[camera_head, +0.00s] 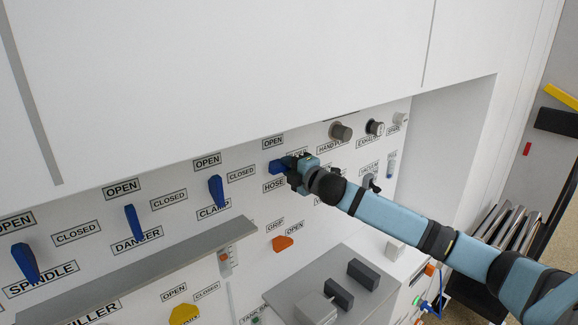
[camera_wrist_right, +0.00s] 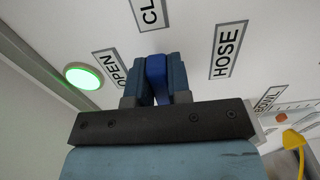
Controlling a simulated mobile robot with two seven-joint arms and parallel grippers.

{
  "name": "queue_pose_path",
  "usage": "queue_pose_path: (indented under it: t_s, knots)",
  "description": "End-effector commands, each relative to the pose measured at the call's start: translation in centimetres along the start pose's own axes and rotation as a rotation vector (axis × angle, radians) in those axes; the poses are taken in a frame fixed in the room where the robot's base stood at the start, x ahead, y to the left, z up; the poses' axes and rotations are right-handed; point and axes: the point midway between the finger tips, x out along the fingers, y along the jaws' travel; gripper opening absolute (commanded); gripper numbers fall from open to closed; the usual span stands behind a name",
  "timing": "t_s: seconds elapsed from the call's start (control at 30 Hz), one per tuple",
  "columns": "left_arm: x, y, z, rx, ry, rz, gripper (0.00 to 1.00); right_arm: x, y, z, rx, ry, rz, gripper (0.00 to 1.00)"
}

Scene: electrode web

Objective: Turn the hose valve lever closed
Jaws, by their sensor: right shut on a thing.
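The hose valve lever (camera_head: 275,168) is blue and sits on the white panel between an OPEN label above and a HOSE label below. My right gripper (camera_head: 288,164) is at this lever and covers part of it. In the right wrist view the lever (camera_wrist_right: 156,69) stands between the two fingers of my right gripper (camera_wrist_right: 156,75), which are shut on it. The OPEN label is left of it, the HOSE label right, and a partly cut-off CL... label above. The lever's exact angle is hard to tell. My left gripper is not in view.
Other blue levers, clamp (camera_head: 216,191), danger (camera_head: 133,222) and spindle (camera_head: 26,262), line the panel to the left. A grey shelf (camera_head: 150,270) juts out below them. Grey knobs (camera_head: 341,132) are up to the right. A green light (camera_wrist_right: 83,76) glows in the wrist view.

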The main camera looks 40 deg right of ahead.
Motion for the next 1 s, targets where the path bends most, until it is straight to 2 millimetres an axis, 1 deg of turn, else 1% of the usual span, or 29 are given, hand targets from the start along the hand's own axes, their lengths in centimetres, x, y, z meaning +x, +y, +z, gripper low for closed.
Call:
queue_pose_path:
  t_s: [0.2,0.23,0.27,0.3,0.33,0.57,0.67,0.77,1.0]
  knots:
    - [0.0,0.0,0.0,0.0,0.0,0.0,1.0,0.0,0.0,0.0,0.003,0.0,0.0,0.0]
    - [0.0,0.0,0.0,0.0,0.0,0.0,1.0,0.0,0.0,0.0,0.003,0.0,0.0,0.25]
    - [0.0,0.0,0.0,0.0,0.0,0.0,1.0,0.0,0.0,0.0,0.003,0.0,0.0,0.32]
    - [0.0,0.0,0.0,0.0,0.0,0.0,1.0,0.0,0.0,0.0,0.002,0.0,0.0,0.41]
    - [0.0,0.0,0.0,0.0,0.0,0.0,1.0,0.0,0.0,0.0,0.002,0.0,0.0,0.44]
    - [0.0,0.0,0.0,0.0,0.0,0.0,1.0,0.0,0.0,0.0,0.001,0.0,0.0,0.44]
    - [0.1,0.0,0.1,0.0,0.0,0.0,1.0,-0.4,-0.1,0.0,0.0,0.0,0.0,0.44]
    - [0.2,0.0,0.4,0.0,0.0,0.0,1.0,-1.4,-0.2,0.1,-0.001,0.0,-0.001,0.44]
    - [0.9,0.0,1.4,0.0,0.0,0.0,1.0,-5.8,-0.4,0.0,-0.003,0.001,-0.003,0.44]
